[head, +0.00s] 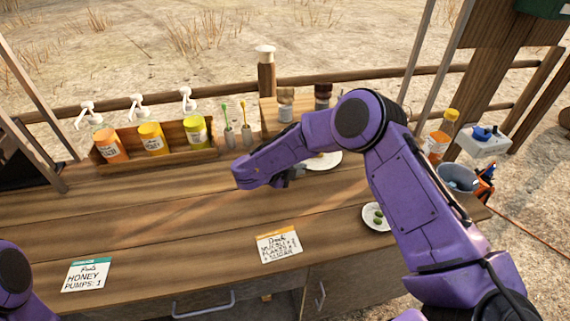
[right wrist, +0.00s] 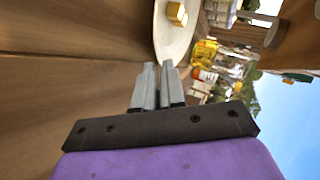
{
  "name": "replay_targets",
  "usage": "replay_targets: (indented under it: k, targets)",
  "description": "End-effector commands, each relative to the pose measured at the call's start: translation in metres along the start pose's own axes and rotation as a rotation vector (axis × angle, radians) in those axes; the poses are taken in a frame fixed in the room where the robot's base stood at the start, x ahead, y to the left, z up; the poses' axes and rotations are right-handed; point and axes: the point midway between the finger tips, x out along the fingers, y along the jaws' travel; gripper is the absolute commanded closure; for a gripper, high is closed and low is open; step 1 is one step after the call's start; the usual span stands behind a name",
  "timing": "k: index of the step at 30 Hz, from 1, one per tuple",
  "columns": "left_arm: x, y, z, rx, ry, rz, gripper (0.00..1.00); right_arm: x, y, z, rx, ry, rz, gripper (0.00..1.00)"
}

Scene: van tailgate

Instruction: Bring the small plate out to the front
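A pale round plate (head: 332,161) lies towards the back of the counter, partly hidden behind my right arm. It also shows in the right wrist view (right wrist: 170,40), with a yellow cube (right wrist: 176,13) on it. My right gripper (head: 298,171) is at the plate's left edge. In the right wrist view its fingers (right wrist: 158,66) are close together, with the rim seemingly between their tips. A smaller-looking white plate (head: 369,224) with green pieces on it stands near the front right of the counter. My left gripper is out of view.
A wooden rack (head: 184,154) with orange, yellow and green pump containers stands at the back left. Two cards, one marked honey (head: 87,275) and one (head: 279,244) handwritten, lie at the front. A bottle (head: 438,142) and bucket (head: 458,177) are at right.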

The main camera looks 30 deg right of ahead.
Motion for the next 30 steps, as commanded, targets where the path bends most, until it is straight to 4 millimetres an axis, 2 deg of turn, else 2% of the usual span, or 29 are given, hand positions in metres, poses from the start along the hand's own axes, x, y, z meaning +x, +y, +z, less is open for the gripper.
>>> replay_targets:
  k: [3, 9, 16, 18, 23, 30]
  targets:
    - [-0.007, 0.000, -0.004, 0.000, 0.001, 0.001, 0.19, 0.021, -0.001, -0.001, 0.000, 0.002, 0.000, 0.90]
    - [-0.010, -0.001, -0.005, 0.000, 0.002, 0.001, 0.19, 0.037, 0.000, 0.001, -0.001, -0.001, -0.001, 0.90]
    - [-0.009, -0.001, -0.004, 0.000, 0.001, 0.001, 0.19, 0.038, 0.001, 0.002, -0.002, -0.003, -0.001, 0.90]
    - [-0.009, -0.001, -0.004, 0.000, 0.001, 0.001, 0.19, 0.038, 0.001, 0.002, -0.002, -0.003, -0.001, 1.00]
    - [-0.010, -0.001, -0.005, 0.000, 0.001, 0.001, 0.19, 0.038, 0.001, 0.002, -0.002, -0.003, -0.001, 1.00]
    - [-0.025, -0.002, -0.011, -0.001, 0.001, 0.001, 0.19, 0.028, 0.007, -0.016, -0.005, -0.003, 0.000, 1.00]
